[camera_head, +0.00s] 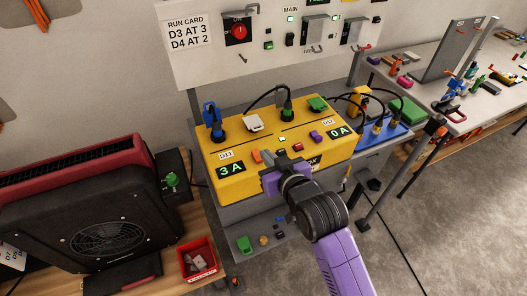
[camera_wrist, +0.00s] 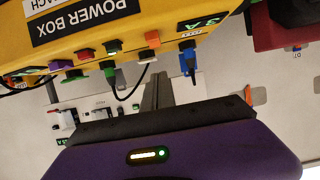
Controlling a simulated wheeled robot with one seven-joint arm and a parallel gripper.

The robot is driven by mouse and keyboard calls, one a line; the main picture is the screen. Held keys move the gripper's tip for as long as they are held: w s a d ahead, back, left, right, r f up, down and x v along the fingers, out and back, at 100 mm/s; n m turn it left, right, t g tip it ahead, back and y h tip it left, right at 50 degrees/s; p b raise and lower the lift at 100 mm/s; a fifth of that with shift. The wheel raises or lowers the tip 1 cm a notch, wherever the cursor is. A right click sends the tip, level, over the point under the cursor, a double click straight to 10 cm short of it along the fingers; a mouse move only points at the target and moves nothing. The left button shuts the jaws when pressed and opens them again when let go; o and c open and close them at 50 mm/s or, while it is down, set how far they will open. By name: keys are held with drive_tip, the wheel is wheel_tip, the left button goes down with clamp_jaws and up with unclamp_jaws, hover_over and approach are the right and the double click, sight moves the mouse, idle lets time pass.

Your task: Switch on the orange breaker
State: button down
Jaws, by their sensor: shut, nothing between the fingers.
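In the wrist view the orange breaker (camera_wrist: 152,39) appears upside down along the box's edge. My gripper (camera_head: 282,156) is shut and empty, in front of the box and just right of the orange breaker. In the wrist view my gripper (camera_wrist: 158,88) points toward the box side. I cannot tell whether the fingertips touch anything.
Green, red and purple blocks (camera_head: 316,135) sit right of the orange one, with a display (camera_head: 339,131) reading 0 A. Plugs and black cables rise from the box top. A panel (camera_head: 215,62) with a red knob stands behind. A black-and-red heater (camera_head: 105,225) is left.

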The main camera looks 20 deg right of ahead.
drive_tip(key=s, duration=0.6)
drive_tip(key=shift+s+r+b, duration=0.25)
drive_tip(key=shift+r+b, duration=0.2)
drive_tip(key=shift+r, duration=0.1)
wheel_tip(320, 180, up, 4)
drive_tip(key=t, duration=0.2)
drive_tip(key=s+f, duration=0.1)
drive_tip(key=s, duration=1.5)
drive_tip(key=s+f+g, duration=0.1)
drive_tip(key=s+f, duration=0.1)
drive_tip(key=s, duration=1.4)
drive_tip(key=shift+s+a+f, duration=0.15)
drive_tip(key=shift+s+f, duration=0.15)
drive_tip(key=shift+s, duration=0.05)
